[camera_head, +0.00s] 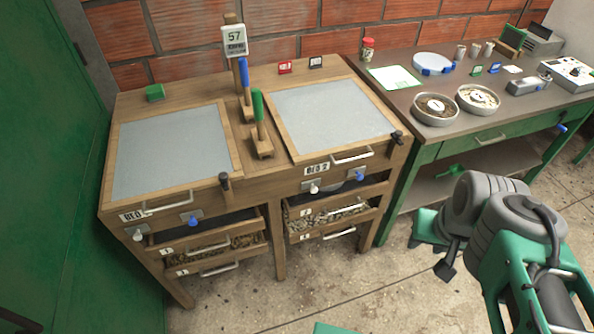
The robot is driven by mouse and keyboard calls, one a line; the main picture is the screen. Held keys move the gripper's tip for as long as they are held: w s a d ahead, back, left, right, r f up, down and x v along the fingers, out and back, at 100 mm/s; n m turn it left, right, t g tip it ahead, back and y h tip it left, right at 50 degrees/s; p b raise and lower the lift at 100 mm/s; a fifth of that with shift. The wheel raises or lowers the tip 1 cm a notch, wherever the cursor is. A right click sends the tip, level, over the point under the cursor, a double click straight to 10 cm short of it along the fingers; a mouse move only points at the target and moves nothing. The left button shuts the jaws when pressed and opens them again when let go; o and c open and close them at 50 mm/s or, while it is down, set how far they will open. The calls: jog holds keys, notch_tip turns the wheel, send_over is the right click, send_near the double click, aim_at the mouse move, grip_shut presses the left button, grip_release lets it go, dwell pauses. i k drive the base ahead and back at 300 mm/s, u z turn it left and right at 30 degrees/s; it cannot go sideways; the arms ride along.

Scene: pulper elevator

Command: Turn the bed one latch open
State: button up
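The bed one panel (172,150), a grey mesh in a wooden frame, lies flat at the left of the wooden stand. Its "BED 1" label (132,216) is on the front. A black latch (224,182) stands upright at its front right corner. A blue knob (193,220) and a white knob (138,234) sit on metal plates below its front edge. Which part counts as the latch is not marked. My gripper (432,255) is at the right, over the floor, well apart from bed one. My arm partly hides it, so its finger opening is unclear.
The bed two panel (328,115) has a similar black latch (397,138). Blue and green upright handles (258,108) stand between the panels. Drawers (212,243) are below. A green workbench (470,135) with dishes is at right. Floor in front is clear.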

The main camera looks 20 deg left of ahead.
aim_at(223, 176)
jog(key=z, duration=0.5)
jog(key=k, duration=0.65)
jog(key=u, duration=1.65)
